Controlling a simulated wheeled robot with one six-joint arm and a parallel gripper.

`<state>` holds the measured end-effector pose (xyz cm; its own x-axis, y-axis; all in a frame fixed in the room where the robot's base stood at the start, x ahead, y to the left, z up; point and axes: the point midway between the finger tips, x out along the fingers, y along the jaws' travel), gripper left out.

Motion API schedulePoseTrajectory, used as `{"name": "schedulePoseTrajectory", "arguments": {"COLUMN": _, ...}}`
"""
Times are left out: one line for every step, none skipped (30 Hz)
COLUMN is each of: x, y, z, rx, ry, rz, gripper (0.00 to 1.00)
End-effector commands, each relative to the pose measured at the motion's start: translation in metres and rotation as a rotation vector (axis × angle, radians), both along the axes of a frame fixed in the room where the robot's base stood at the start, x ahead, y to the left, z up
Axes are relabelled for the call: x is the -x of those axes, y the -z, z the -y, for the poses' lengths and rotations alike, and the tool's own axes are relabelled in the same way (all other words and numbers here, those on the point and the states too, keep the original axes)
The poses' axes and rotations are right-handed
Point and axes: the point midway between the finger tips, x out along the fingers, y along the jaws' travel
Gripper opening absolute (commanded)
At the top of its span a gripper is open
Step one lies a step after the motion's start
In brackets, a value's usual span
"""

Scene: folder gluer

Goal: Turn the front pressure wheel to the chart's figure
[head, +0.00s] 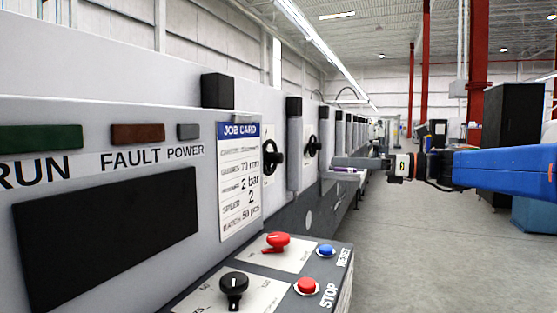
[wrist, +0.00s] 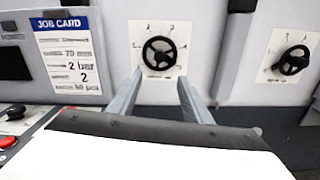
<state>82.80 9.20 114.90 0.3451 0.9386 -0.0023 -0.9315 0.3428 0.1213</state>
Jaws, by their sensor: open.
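A black handwheel (head: 278,158) sits on a white dial plate just right of the job card; it shows between my fingers in the wrist view (wrist: 160,52). A second black wheel (head: 314,146) is farther along the machine, at right in the wrist view (wrist: 293,61). The marks around both wheels are too small to read. The job card (head: 239,180) shows 70 mm, 2 bar, speed 2 and 50 pcs. My gripper (wrist: 158,84) is open and empty, its fingers pointing at the nearer wheel, apparently short of it. In the head view my gripper (head: 348,163) reaches in from the right.
The control panel below the card has a red selector (head: 277,241), a black knob (head: 234,287), a red STOP button (head: 306,286) and a blue RESET button (head: 326,250). A grey post (head: 294,145) stands between the wheels.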

Motion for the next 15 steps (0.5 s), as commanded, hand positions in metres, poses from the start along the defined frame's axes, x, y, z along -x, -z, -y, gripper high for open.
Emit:
{"name": "schedulePoseTrajectory", "arguments": {"x": -0.002, "y": -0.001, "z": -0.002, "rx": -0.004, "ry": -0.002, "rz": -0.003, "gripper": 0.45}}
{"name": "schedulePoseTrajectory", "arguments": {"x": -0.002, "y": -0.001, "z": -0.004, "rx": -0.006, "ry": -0.002, "rz": -0.003, "gripper": 0.45}}
{"name": "schedulePoseTrajectory", "arguments": {"x": -0.003, "y": -0.001, "z": -0.007, "rx": -0.006, "ry": -0.003, "rz": -0.003, "gripper": 0.45}}
{"name": "schedulePoseTrajectory", "arguments": {"x": -0.004, "y": -0.001, "z": -0.010, "rx": -0.006, "ry": -0.003, "rz": -0.003, "gripper": 0.45}}
{"name": "schedulePoseTrajectory", "arguments": {"x": -0.005, "y": -0.001, "z": -0.013, "rx": -0.006, "ry": -0.003, "rz": -0.002, "gripper": 0.45}}
{"name": "schedulePoseTrajectory", "arguments": {"x": -0.007, "y": -0.001, "z": -0.018, "rx": -0.005, "ry": -0.004, "rz": -0.003, "gripper": 0.45}}
{"name": "schedulePoseTrajectory", "arguments": {"x": -0.008, "y": -0.001, "z": -0.023, "rx": -0.005, "ry": -0.005, "rz": -0.003, "gripper": 0.45}}
{"name": "schedulePoseTrajectory", "arguments": {"x": -0.009, "y": -0.001, "z": -0.027, "rx": -0.005, "ry": -0.005, "rz": -0.003, "gripper": 0.45}}
{"name": "schedulePoseTrajectory", "arguments": {"x": -0.011, "y": -0.001, "z": -0.032, "rx": -0.004, "ry": -0.004, "rz": -0.002, "gripper": 0.45}}
{"name": "schedulePoseTrajectory", "arguments": {"x": -0.013, "y": -0.001, "z": -0.037, "rx": -0.004, "ry": -0.005, "rz": -0.002, "gripper": 0.45}}
{"name": "schedulePoseTrajectory", "arguments": {"x": -0.014, "y": -0.001, "z": -0.041, "rx": -0.004, "ry": -0.005, "rz": -0.002, "gripper": 0.45}}
{"name": "schedulePoseTrajectory", "arguments": {"x": -0.017, "y": -0.001, "z": -0.047, "rx": -0.004, "ry": -0.004, "rz": -0.002, "gripper": 0.45}}
{"name": "schedulePoseTrajectory", "arguments": {"x": -0.018, "y": -0.001, "z": -0.052, "rx": -0.004, "ry": -0.005, "rz": -0.002, "gripper": 0.45}}
{"name": "schedulePoseTrajectory", "arguments": {"x": -0.020, "y": -0.001, "z": -0.056, "rx": -0.004, "ry": -0.005, "rz": -0.002, "gripper": 0.45}}
{"name": "schedulePoseTrajectory", "arguments": {"x": -0.022, "y": -0.001, "z": -0.062, "rx": -0.004, "ry": -0.004, "rz": -0.003, "gripper": 0.45}}
